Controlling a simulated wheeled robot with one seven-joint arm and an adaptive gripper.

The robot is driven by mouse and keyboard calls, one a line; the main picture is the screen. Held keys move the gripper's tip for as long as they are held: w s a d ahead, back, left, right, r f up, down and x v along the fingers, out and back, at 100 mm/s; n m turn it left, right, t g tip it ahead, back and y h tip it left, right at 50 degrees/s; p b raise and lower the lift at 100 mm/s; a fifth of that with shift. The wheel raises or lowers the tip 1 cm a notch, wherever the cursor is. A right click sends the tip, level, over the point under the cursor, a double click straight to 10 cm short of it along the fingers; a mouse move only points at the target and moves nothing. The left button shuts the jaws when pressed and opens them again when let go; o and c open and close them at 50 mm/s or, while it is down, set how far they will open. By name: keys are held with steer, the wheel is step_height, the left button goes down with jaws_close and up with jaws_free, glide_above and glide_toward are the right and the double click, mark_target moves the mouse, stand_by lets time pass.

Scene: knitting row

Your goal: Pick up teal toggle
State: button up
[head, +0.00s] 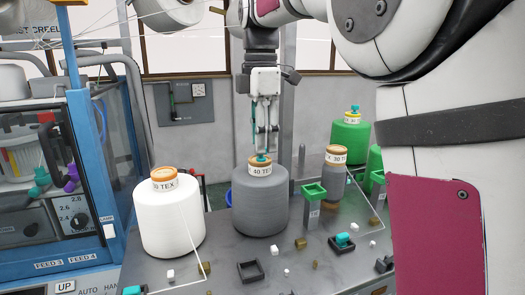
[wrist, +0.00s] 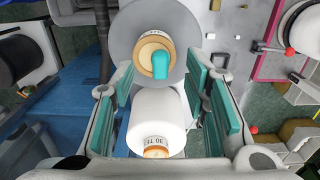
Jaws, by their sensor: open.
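A teal toggle (head: 261,158) sits on the tan top of the grey yarn cone labelled 40 TEX (head: 260,205). It also shows in the wrist view as a small rounded teal piece (wrist: 160,66) on the cone's orange-tan cap (wrist: 148,50). My gripper (head: 262,143) points down just above it. In the wrist view its two teal-padded fingers (wrist: 167,85) stand wide apart with nothing held, and the toggle lies between and slightly beyond them. I cannot tell the exact height gap. Another teal piece (head: 342,239) sits in a dark holder at the right.
A white yarn cone (head: 170,222) stands left of the grey one. A grey-brown cone (head: 334,175) and green cones (head: 350,138) stand to the right. Small blocks and a dark square frame (head: 250,271) lie on the grey table. A blue-framed machine (head: 85,150) bounds the left.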

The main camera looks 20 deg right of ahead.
steer(key=shift+f, duration=1.2)
steer(key=c, duration=0.9)
steer(key=shift+r, duration=0.85)
step_height(320, 180, up, 2)
steer(key=shift+w+b, duration=0.1)
steer(key=shift+b, duration=0.5)
steer(key=s+d+r+b, duration=0.1)
steer(key=s+d, duration=0.1)
steer(key=s, duration=1.4)
steer(key=shift+r+b, duration=0.2)
steer(key=shift+b, duration=0.2)
